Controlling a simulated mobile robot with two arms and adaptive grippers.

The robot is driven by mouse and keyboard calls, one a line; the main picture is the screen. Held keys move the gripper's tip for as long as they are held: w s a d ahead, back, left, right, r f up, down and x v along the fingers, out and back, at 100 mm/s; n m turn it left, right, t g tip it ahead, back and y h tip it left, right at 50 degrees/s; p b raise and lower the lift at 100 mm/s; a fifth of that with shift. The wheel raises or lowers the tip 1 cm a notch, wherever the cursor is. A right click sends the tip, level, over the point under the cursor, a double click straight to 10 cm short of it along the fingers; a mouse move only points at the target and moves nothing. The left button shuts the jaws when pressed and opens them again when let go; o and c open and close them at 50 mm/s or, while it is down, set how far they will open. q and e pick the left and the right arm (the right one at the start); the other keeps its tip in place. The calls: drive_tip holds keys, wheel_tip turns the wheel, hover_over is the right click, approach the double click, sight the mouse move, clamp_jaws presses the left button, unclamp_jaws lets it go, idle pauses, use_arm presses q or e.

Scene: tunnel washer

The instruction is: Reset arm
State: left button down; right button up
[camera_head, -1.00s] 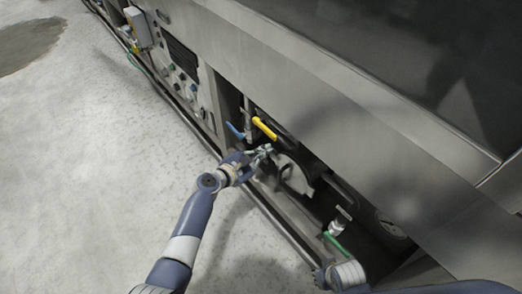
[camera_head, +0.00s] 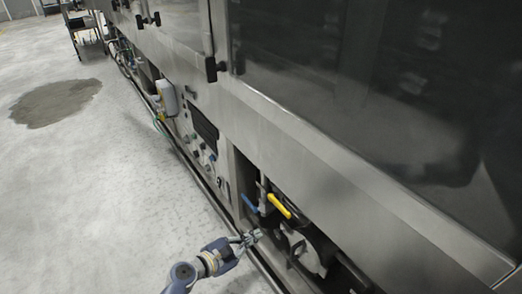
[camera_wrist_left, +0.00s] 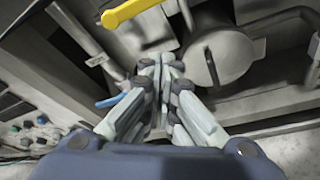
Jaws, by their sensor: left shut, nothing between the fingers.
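My left gripper (camera_head: 250,237) is shut and empty. In the head view it sits low in the picture, at the opening in the machine's lower side, just below the valve handles. In the left wrist view its fingertips (camera_wrist_left: 160,64) meet in the middle. A yellow valve handle (camera_head: 279,206) is up and to the right of the gripper; it also shows at the top of the left wrist view (camera_wrist_left: 135,9). A blue valve handle (camera_head: 249,202) is just above the gripper; it shows left of the fingers in the left wrist view (camera_wrist_left: 108,101). My right gripper is out of view.
The long steel tunnel washer (camera_head: 300,140) fills the right side. A control panel (camera_head: 203,128) and a grey box (camera_head: 168,97) are on its lower side. A pipe runs along its foot. The floor (camera_head: 90,190) at left is clear, with a dark patch (camera_head: 55,103).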

use_arm(q)
drive_tip(key=shift+s, duration=0.1)
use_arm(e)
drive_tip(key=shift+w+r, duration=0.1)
